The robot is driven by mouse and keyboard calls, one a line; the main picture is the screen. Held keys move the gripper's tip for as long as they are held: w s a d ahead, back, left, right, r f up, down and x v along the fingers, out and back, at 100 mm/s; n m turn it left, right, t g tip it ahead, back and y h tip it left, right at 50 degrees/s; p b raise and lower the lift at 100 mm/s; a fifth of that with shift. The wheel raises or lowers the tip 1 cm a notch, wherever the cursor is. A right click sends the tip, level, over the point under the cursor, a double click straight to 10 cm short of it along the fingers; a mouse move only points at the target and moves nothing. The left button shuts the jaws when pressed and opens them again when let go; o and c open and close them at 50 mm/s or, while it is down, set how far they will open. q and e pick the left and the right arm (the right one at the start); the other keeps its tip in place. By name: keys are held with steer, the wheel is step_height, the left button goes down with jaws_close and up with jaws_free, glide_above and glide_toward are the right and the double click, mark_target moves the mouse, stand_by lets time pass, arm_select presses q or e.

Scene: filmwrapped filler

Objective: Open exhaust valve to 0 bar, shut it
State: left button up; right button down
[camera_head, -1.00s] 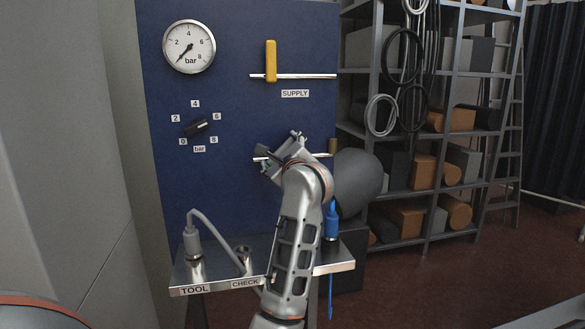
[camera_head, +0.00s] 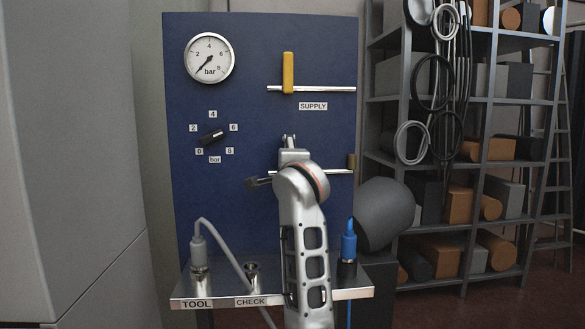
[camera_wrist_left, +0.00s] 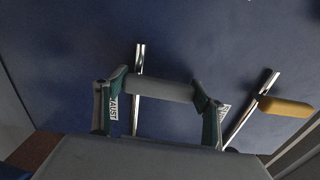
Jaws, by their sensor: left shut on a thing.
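The exhaust valve's grey handle (camera_wrist_left: 160,88) shows in the left wrist view, lying across its bright pipe (camera_wrist_left: 140,60). My left gripper (camera_wrist_left: 158,84) is shut on this handle, one finger at each end. A label reading "AUST" shows beside the left finger. In the head view my left gripper (camera_head: 288,152) stands at the lower pipe (camera_head: 335,171), and my wrist hides the handle. The pressure gauge (camera_head: 210,58) has its needle at lower left, near 0 bar. My right gripper is not in view.
The supply valve's yellow handle (camera_head: 288,72) stands crosswise above its pipe. A black knob (camera_head: 211,137) sits under the gauge. A metal shelf (camera_head: 185,303) below holds a grey plug (camera_head: 198,246) and a blue connector (camera_head: 349,243). A dark grey sphere (camera_head: 385,215) stands at right.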

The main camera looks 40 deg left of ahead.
arm_select(q)
steer(key=shift+f, duration=0.1)
steer(key=shift+s, duration=0.1)
steer(key=shift+n, duration=0.3)
steer(key=o, duration=1.6)
steer(key=shift+a, duration=0.1)
